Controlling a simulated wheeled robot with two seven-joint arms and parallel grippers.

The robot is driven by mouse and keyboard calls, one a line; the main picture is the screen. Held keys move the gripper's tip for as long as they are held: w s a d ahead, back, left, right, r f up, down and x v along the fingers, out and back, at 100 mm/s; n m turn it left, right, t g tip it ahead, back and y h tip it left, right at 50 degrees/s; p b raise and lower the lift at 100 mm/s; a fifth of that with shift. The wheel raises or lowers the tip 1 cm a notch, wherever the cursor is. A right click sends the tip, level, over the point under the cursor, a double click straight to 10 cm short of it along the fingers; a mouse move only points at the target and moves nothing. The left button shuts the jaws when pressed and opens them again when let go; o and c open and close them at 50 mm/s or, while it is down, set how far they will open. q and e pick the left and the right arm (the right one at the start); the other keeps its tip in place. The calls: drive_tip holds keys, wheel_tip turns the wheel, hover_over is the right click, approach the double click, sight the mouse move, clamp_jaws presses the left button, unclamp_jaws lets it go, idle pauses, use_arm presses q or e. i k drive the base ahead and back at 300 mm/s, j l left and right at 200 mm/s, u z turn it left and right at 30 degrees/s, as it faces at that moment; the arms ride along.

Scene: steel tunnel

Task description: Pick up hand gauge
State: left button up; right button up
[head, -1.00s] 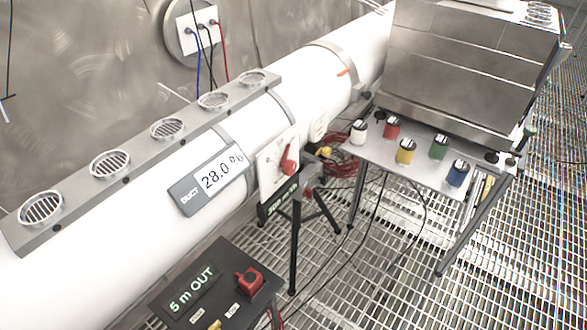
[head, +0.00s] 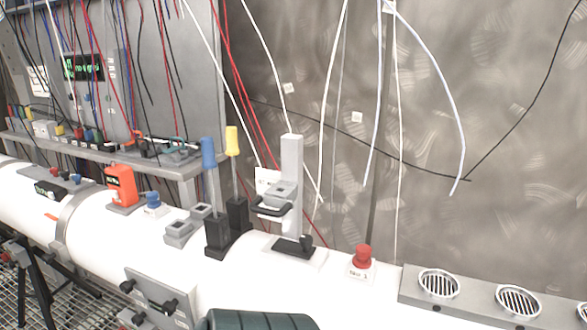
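An orange boxy device with a small dark display (head: 121,184), which looks like the hand gauge, stands upright on a small grey base on top of the white duct (head: 90,215), left of centre in the head view. A blue knob (head: 153,201) is close to its right. Nothing is holding the device. Neither of my grippers can be made out in the head view.
Right of the device are grey blocks (head: 187,224), blue- and yellow-handled tools in black holders (head: 238,213), a grey upright stand (head: 291,190) and a red button (head: 362,256). A cluttered shelf (head: 185,162) and hanging cables are behind.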

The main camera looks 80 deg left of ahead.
sight(120, 178)
drive_tip(key=k+l, duration=0.4)
drive_tip(key=u, duration=3.3)
